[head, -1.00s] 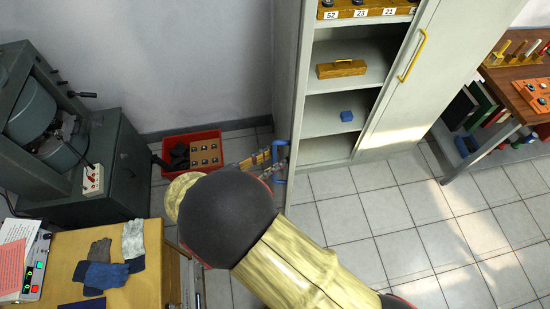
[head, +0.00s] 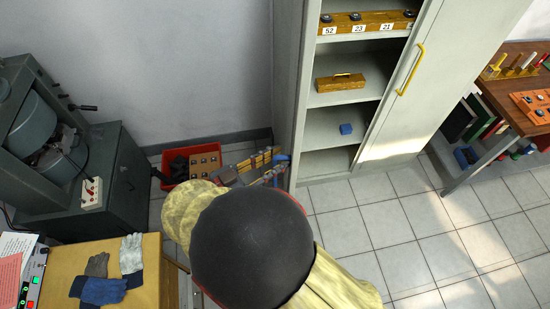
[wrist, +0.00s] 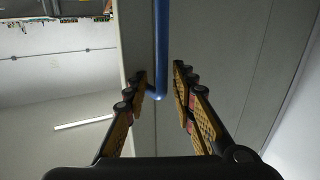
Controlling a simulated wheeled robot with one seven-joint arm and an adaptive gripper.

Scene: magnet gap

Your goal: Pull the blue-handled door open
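The blue handle (wrist: 161,45) is an upright bar in the wrist view, bent at its lower end and standing near the edge of a grey panel (wrist: 210,40). My gripper (wrist: 160,75) is open, with one finger on each side of the bar's lower part; a gap shows at the right finger, and contact at the left cannot be told. In the head view the blue handle (head: 281,158) shows small beside my gripper (head: 270,166), at the left side of the grey cabinet (head: 298,90). The cabinet's left shelves are uncovered. My arm hides the floor below.
A yellow-handled door (head: 425,90) covers the cabinet's right part. A red crate (head: 168,158) lies left of my gripper. A bench with gloves (head: 103,290) is at lower left, a wooden table (head: 515,95) at right. Tiled floor before the cabinet is clear.

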